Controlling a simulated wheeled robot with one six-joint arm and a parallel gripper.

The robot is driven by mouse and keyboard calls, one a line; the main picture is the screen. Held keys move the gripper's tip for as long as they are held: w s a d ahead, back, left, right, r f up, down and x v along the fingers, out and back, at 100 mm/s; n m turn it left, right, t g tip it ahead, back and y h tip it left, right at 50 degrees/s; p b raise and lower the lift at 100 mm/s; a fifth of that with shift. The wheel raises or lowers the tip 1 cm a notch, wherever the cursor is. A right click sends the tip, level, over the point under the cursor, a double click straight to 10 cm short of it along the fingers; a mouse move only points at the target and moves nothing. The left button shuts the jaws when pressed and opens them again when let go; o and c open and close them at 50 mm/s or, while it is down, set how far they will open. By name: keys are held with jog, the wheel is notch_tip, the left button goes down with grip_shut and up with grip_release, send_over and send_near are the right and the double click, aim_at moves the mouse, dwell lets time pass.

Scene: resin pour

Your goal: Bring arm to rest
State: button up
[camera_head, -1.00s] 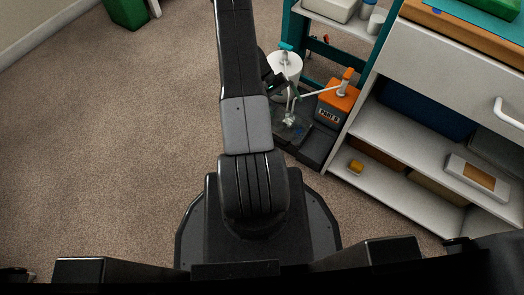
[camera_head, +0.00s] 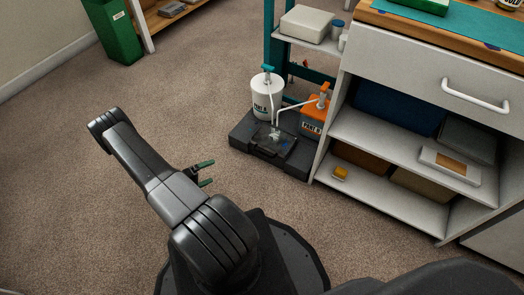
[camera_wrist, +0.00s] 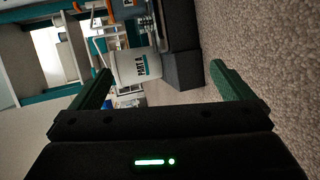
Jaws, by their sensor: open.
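My gripper (camera_head: 207,173) is in the head view, left of the dark pump tray and low over the carpet. Its green-tipped fingers are apart with nothing between them. In the wrist view my gripper (camera_wrist: 162,88) shows the same two green fingers spread open. My arm is folded, with its elbow out to the left.
An orange PART B container (camera_head: 313,121) stands beside it on the dark tray (camera_head: 240,134). A white shelf unit (camera_head: 400,130) with a drawer is at right. A green bin (camera_head: 116,32) stands at the back left. The carpet left of my arm is clear.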

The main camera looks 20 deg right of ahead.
jog(key=x, duration=0.7)
jog(key=shift+s+a, duration=0.1)
jog(key=shift+a, duration=0.05)
dwell(0.5)
jog(key=v, duration=0.9)
jog(key=shift+a, duration=0.4)
jog(key=shift+r, duration=0.15)
jog(key=x, duration=1)
jog(key=shift+v, duration=2.6)
jog(key=shift+s+d, duration=0.1)
